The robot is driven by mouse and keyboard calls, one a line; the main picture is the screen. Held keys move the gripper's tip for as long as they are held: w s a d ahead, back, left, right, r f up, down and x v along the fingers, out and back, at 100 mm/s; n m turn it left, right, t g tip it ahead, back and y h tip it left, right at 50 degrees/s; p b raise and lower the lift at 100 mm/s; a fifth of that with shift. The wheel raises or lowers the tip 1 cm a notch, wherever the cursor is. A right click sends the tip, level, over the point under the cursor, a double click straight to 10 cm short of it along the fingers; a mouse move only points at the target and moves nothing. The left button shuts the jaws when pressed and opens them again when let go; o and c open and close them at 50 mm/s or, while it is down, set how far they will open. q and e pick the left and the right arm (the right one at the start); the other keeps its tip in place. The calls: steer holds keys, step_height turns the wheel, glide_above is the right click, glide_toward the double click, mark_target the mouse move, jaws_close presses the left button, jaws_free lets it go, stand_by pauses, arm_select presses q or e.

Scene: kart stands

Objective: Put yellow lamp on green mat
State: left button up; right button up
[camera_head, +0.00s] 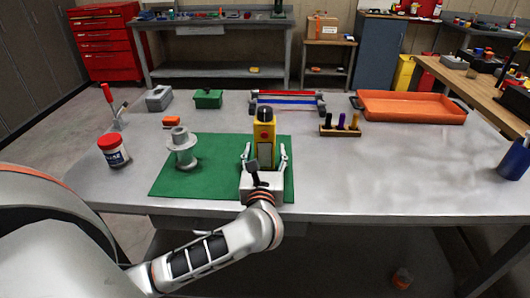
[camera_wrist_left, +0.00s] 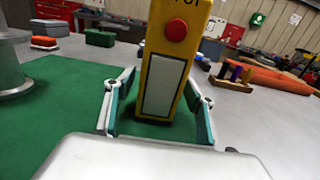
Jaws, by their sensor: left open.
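The yellow lamp (camera_head: 264,140), a tall box with a dark top, a red button and a pale front panel, stands upright on the green mat (camera_head: 215,182) near its right side. My left gripper (camera_head: 264,158) is open at the lamp's near side, one finger on each side of it. In the left wrist view the lamp (camera_wrist_left: 172,65) stands between the two spread fingers (camera_wrist_left: 160,110), with green mat (camera_wrist_left: 60,90) showing around its base. Gaps show between the fingers and the lamp's lower part. My right gripper is not in view.
A grey flanged part (camera_head: 182,150) stands on the mat's left half.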

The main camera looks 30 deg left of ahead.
arm_select(q)
steer(key=shift+r, duration=0.2)
steer(key=v, duration=1.1)
steer(key=shift+d+f, duration=0.1)
steer(key=shift+f, duration=0.05)
steer(key=shift+s+d, duration=0.25)
steer(key=shift+s, duration=0.2)
